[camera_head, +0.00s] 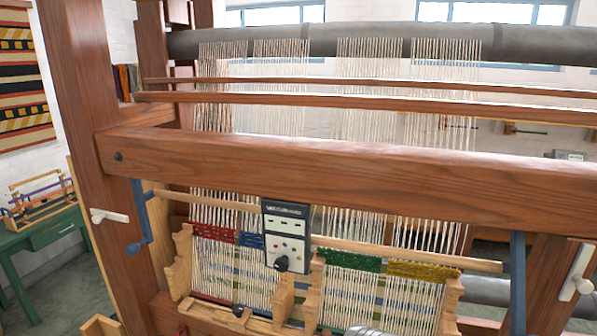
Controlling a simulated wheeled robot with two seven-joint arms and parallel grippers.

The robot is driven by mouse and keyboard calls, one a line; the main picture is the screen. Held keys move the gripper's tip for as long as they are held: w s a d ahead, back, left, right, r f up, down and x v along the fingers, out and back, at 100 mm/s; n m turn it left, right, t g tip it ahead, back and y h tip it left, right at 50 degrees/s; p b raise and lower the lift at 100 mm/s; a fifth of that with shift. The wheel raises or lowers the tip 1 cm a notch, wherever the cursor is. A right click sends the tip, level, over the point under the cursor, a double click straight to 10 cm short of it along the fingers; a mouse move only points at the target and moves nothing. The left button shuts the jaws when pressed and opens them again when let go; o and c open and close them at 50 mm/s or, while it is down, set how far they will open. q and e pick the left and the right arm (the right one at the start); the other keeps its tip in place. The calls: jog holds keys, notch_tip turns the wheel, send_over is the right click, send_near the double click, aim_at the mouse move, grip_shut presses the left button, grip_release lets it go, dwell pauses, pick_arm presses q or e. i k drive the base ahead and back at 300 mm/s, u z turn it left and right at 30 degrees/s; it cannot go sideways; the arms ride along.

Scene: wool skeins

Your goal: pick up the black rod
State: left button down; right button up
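I cannot pick out a black rod with certainty in the head view. A thick dark grey roller (350,42) runs across the top of a large wooden loom. A dark blue crank handle (140,220) hangs on the loom's left side, and a dark blue bar (517,280) stands on the right. Neither of my grippers shows.
The loom's broad front beam (300,168) crosses the middle, with white warp threads behind it. A dark control box (287,236) hangs below it, between woven bands of red, blue, green and yellow. A green table (48,232) with a small loom stands at left.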

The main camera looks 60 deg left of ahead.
aim_at(72, 193)
jog(key=u, duration=4.05)
jog(key=i, duration=5.2)
jog(key=z, duration=1.75)
jog(key=i, duration=2.35)
jog(key=u, duration=0.05)
